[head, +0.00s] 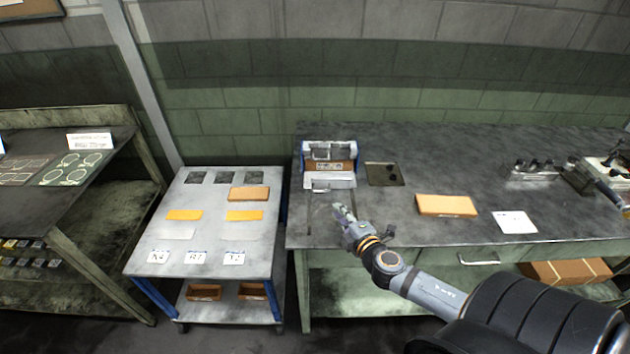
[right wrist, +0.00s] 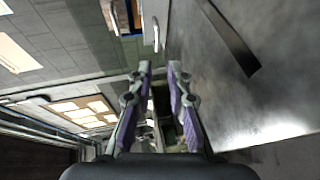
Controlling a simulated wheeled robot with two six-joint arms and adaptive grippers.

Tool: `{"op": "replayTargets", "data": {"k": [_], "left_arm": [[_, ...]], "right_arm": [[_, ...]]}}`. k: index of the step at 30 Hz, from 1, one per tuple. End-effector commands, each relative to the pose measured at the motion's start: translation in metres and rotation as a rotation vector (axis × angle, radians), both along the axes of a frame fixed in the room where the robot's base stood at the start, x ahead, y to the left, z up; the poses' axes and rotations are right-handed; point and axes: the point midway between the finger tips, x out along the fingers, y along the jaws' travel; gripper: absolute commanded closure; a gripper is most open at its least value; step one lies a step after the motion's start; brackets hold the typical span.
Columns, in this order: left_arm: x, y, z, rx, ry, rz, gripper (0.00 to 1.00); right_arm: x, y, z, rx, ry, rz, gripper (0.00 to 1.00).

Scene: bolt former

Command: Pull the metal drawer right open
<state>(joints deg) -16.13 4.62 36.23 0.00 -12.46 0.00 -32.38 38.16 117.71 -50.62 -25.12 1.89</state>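A small metal machine (head: 330,152) stands on the dark workbench in the head view. Its low front has a pale metal drawer (head: 335,181) with a bar handle (head: 320,189); the drawer looks shut. My right gripper (head: 342,209) is in front of the drawer, to the right of the handle and apart from it. In the right wrist view the gripper (right wrist: 160,68) has its fingers apart with nothing between them. A pale bar handle (right wrist: 156,35) shows beyond the fingertips. My left gripper is not in view.
The bench top (head: 400,225) is clear around my right gripper. An orange-yellow block (head: 446,205) and a white card (head: 515,221) lie to the right. A cart (head: 205,272) with labelled cards stands to the left. The bench front has another handle (head: 478,260).

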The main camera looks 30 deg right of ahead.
Motion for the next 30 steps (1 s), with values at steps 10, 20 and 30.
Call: {"op": "replayTargets", "data": {"k": [10,20,30], "left_arm": [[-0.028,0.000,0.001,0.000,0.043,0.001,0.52],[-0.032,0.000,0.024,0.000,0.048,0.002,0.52],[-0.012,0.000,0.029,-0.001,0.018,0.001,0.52]], "right_arm": [[0.014,-0.004,-0.002,0.004,0.000,-0.007,0.82],[0.080,-0.012,-0.013,0.005,-0.001,-0.003,0.82],[0.101,-0.015,-0.023,0.002,0.002,0.000,0.82]]}}
